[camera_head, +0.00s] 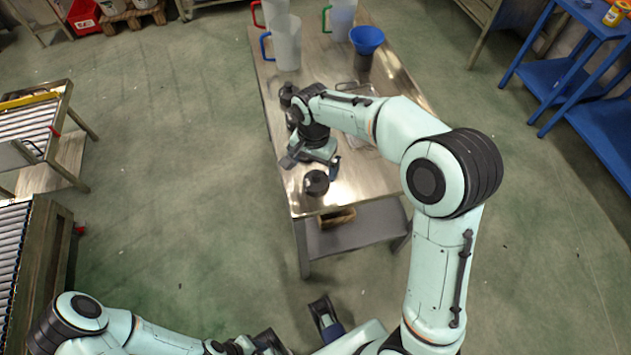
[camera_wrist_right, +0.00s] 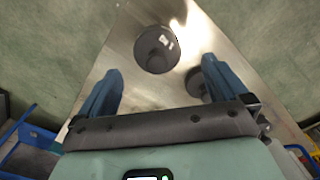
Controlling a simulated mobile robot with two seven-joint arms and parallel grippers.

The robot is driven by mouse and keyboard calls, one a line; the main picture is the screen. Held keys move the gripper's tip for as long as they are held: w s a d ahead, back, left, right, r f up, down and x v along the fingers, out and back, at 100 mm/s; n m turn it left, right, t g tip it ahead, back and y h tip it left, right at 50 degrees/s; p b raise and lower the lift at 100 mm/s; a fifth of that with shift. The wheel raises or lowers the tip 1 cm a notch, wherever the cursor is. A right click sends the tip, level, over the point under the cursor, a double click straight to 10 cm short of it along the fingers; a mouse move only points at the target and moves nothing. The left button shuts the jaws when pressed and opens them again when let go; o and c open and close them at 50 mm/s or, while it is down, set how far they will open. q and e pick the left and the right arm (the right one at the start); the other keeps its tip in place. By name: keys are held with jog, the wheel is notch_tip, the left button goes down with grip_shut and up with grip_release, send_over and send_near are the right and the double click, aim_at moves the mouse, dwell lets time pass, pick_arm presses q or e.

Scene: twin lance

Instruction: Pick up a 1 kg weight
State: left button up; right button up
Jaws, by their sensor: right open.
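A dark round weight (camera_head: 316,183) stands near the front end of the metal table, just below my right gripper (camera_head: 312,166) in the head view. Other dark weights (camera_head: 287,92) stand farther back by the table's left edge, partly hidden by my right arm. In the right wrist view, my right gripper (camera_wrist_right: 162,70) is open and empty. One round weight (camera_wrist_right: 157,49) shows ahead, between the blue fingers, apart from both. A second dark round thing (camera_wrist_right: 194,84) is partly hidden behind the right finger. Part of what seems my left gripper (camera_head: 325,318) shows low in the head view; its jaws are unclear.
The metal table (camera_head: 375,185) also bears clear jugs (camera_head: 286,48), a blue funnel (camera_head: 366,39) and a tray (camera_head: 358,90) partly behind my arm. A roller conveyor (camera_head: 22,122) is at left, blue shelving (camera_head: 560,80) at right. The floor left of the table is clear.

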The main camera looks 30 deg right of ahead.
aim_at(316, 172)
jog(key=shift+s+d+f+b, duration=0.1)
jog(key=shift+d+f+b, duration=0.1)
jog(key=shift+f, duration=1.35)
jog(key=shift+d+f+b, duration=0.1)
jog(key=shift+d+f, duration=0.05)
jog(key=shift+f, duration=1.4)
jog(key=c, duration=1.7)
jog(key=shift+r, duration=0.1)
grip_shut()
